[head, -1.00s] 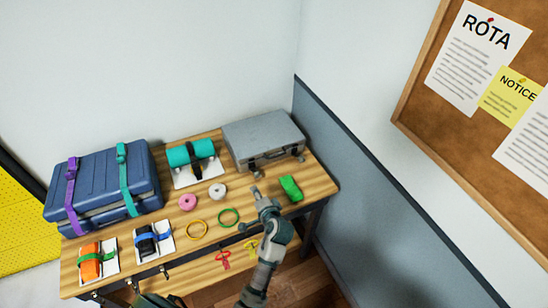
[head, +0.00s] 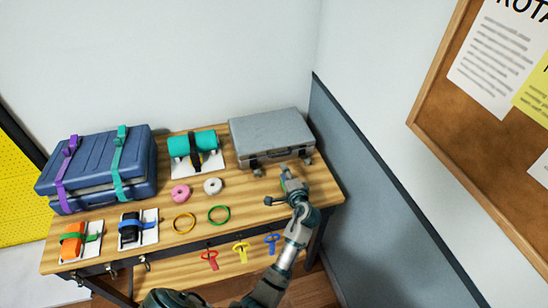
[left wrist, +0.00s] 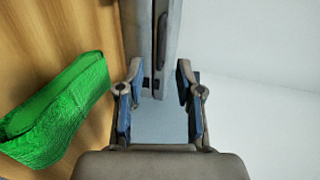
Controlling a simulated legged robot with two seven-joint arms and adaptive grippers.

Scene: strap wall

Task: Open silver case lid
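The silver case (head: 270,128) lies closed at the back right of the wooden table, its handle and latches on the front side. In the left wrist view, part of the case (left wrist: 134,35) and its dark handle (left wrist: 162,38) show beyond the fingers. My left gripper (head: 277,187) is just in front of the case's front side, near its right half. Its two blue-padded fingers (left wrist: 160,95) are spread, with nothing held between them. I cannot tell whether a fingertip touches the case. My right gripper is not in view.
A blue strapped case (head: 100,170), teal roll (head: 192,143), tape rolls and rings stand leftward. A grey partition (head: 375,185) borders the table's right.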

